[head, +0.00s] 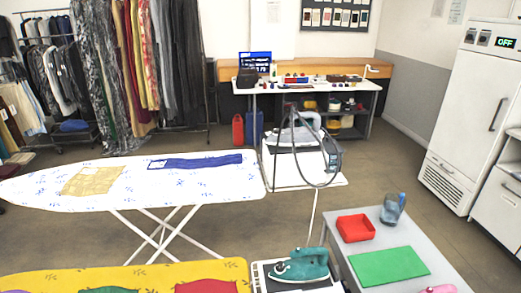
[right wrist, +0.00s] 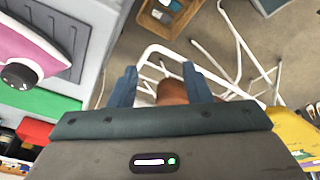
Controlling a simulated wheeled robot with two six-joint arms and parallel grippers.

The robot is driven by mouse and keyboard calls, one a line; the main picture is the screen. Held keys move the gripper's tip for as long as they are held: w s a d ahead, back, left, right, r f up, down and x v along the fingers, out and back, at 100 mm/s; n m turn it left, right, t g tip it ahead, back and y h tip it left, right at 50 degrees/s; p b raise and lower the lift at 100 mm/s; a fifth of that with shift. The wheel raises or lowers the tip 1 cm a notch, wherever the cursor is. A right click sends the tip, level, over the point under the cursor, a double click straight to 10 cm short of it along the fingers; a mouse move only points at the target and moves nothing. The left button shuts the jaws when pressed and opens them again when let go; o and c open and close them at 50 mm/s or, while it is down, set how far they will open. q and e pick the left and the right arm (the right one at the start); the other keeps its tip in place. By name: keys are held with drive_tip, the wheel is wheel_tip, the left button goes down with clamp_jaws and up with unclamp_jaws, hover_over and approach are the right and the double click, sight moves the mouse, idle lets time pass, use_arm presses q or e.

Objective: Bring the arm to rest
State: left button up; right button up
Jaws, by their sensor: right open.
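My right gripper (right wrist: 160,87) shows in the right wrist view, its two blue fingers wide apart. A brown rounded thing (right wrist: 171,92) shows between the fingers, partly hidden by the gripper body; I cannot tell what it is or how far below it lies. The fingers do not appear to close on it. Neither of my arms shows in the head view, and my left gripper is in no view.
A teal iron (head: 302,266) stands beside a yellow ironing board (head: 150,275). In the wrist view, white metal legs (right wrist: 150,50) and a wooden crate (right wrist: 165,18) lie beyond the fingers.

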drive_tip(key=s+r+m+t+h, duration=0.1)
drive_tip(key=s+m+h, duration=0.1)
drive_tip(key=s+m, duration=0.9)
drive_tip(key=s+d+f+n+g, duration=0.1)
drive_tip(key=s+f, duration=0.1)
drive_tip(key=f, duration=1.3)
drive_tip(key=s+d+f+n, duration=0.1)
drive_tip(key=d+f+n, duration=0.1)
drive_tip(key=f, duration=1.4)
drive_tip(key=s+f+g, duration=0.1)
drive_tip(key=s+f, duration=1.6)
drive_tip(key=f, duration=0.1)
drive_tip(key=shift+s+d, duration=0.35)
drive_tip(key=shift+d, duration=0.05)
